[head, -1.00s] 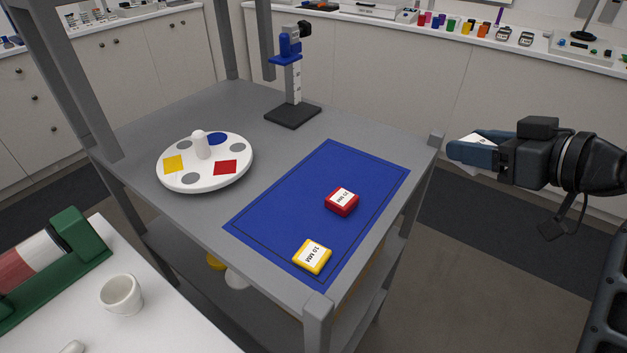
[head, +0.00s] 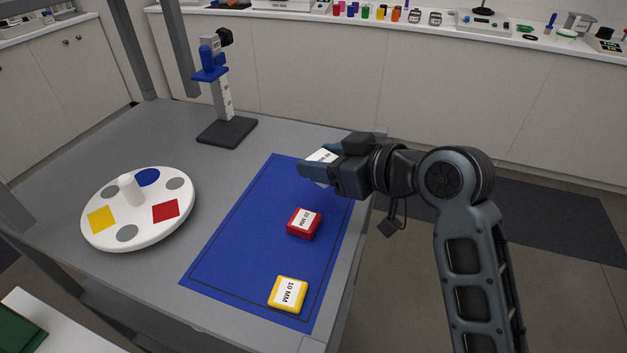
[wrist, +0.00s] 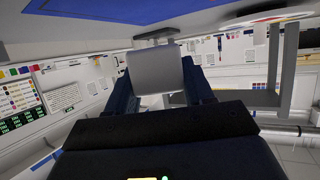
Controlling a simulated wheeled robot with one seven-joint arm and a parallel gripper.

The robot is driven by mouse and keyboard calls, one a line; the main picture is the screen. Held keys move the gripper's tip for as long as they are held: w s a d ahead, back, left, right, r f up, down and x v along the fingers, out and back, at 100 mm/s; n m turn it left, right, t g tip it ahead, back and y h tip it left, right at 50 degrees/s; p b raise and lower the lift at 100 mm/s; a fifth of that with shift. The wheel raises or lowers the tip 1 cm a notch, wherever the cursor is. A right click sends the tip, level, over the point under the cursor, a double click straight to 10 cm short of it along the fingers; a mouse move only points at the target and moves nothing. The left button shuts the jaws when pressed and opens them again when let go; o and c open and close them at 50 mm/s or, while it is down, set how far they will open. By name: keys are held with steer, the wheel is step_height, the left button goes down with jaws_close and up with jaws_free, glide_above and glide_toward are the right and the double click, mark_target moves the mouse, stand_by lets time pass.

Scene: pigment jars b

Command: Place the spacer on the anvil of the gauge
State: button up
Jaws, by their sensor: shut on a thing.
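My gripper (head: 318,166) is shut on a pale spacer (head: 322,155) with a printed label, held above the far end of the blue mat. In the wrist view the spacer (wrist: 155,69) shows as a plain grey block between the dark fingers. The gauge (head: 222,98) stands upright on the grey table, left of and beyond my gripper. It has a dark flat base, a pale column with scale marks, a blue ledge partway up and a blue and black head above. The held spacer is clear of the gauge, with a gap between them.
A red block (head: 303,223) and a yellow block (head: 288,294), both labelled, lie on the blue mat (head: 230,255). A white round turntable (head: 150,222) with coloured patches stands at left. Grey rack posts (head: 180,50) rise at the table's left side.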

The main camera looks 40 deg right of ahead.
mark_target(315, 199)
steer(key=shift+w+a+f, duration=0.25)
steer(key=shift+a+f, duration=0.15)
steer(key=shift+a, duration=0.25)
steer(key=shift+f, duration=2)
steer(key=shift+f, duration=0.2)
steer(key=o, duration=1.2)
steer(key=shift+r, duration=0.1)
